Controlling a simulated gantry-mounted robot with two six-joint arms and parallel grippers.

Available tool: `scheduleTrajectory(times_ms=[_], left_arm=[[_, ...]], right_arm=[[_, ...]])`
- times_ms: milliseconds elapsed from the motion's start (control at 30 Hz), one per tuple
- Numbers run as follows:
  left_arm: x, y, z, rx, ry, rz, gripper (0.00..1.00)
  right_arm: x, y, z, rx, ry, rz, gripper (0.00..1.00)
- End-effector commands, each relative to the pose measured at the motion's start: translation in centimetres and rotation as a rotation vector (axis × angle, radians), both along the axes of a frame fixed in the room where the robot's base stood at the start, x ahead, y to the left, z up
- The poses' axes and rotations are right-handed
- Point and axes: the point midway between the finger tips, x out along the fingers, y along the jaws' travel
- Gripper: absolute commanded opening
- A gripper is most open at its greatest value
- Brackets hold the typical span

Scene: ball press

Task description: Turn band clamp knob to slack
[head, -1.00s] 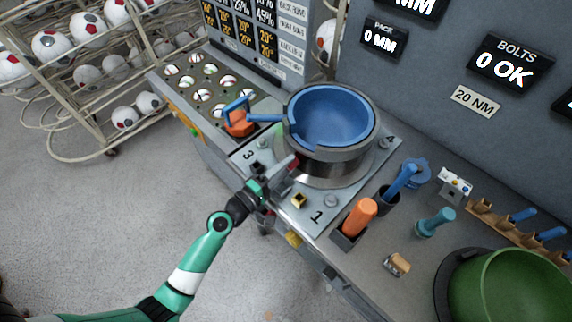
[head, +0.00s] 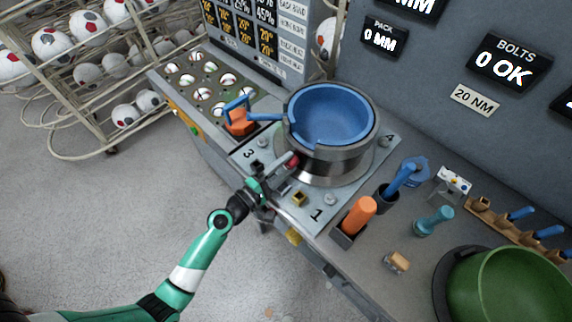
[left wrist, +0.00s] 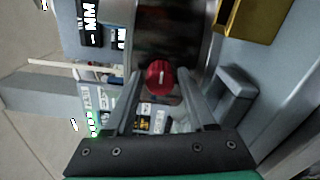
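The red band clamp knob (head: 292,160) sits at the front of the metal band around the round press pot (head: 318,162), which has a blue bowl (head: 335,115) in it. In the left wrist view the ribbed red knob (left wrist: 159,77) lies between the fingertips of my left gripper (left wrist: 162,84), with a gap on each side. My left gripper (head: 283,176) is open at the knob in the head view, and its fingers partly cover the area below the knob. Which way the knob is turned is hard to tell. My right gripper is not in view.
The press stands on a numbered plate (head: 318,200) with bolts near its corners. A small yellow block (head: 299,199) lies close to my left gripper. An orange-handled tool (head: 358,215), blue tool (head: 400,182) and green bowl (head: 515,285) stand to the right.

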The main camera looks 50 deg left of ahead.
Motion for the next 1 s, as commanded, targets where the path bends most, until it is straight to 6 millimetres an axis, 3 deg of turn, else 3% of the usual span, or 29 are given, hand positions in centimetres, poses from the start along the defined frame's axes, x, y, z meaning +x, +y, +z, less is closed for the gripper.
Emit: scheduleTrajectory(times_ms=[67,333,467,800,1000], left_arm=[[0.0,0.0,0.0,0.001,0.000,0.000,0.71],[0.0,0.0,0.0,0.002,0.000,0.000,0.71],[-1.0,0.0,-0.1,0.002,0.001,0.001,0.71],[-8.5,-0.2,-0.3,0.000,0.002,0.005,0.71],[-11.3,-0.3,-0.1,0.002,0.001,0.003,0.71]], right_arm=[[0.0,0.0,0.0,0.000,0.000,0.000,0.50],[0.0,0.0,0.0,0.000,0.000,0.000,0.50],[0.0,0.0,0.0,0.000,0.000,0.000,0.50],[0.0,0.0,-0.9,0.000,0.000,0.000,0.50],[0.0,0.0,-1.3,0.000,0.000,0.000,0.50]])
